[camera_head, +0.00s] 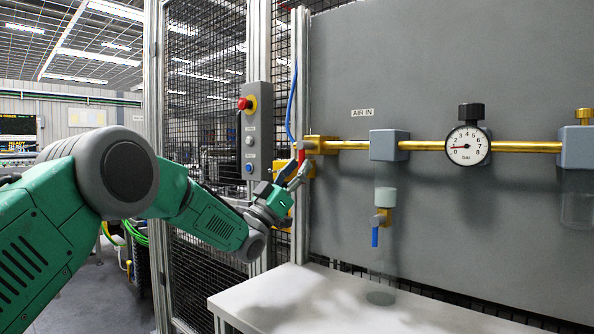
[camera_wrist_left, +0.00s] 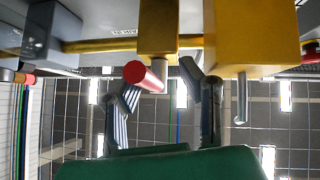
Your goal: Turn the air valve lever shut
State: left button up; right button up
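The air valve's brass body (camera_head: 321,145) sits at the left end of the brass pipe, beside the AIR IN label. Its red lever (camera_head: 301,157) shows as a small red piece at the body's left, partly hidden by my gripper. In the left wrist view the red lever (camera_wrist_left: 145,75) projects from the brass block (camera_wrist_left: 158,30). My left gripper (camera_head: 296,180) is just below the lever. Its fingers (camera_wrist_left: 163,85) are spread, with the lever's end near the left fingertip; I cannot tell whether they touch. My right gripper is not in view.
A pressure gauge (camera_head: 468,146) on the pipe has its needle near the low end. A filter with a blue-handled drain (camera_head: 375,236) hangs below the pipe. A control box with a red button (camera_head: 244,103) stands left. A pale table (camera_head: 340,312) lies below.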

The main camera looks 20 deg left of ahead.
pick_arm(q)
jog(key=v, duration=1.2)
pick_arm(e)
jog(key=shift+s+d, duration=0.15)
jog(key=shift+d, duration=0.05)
pick_arm(q)
jog(key=shift+s+d, duration=0.1)
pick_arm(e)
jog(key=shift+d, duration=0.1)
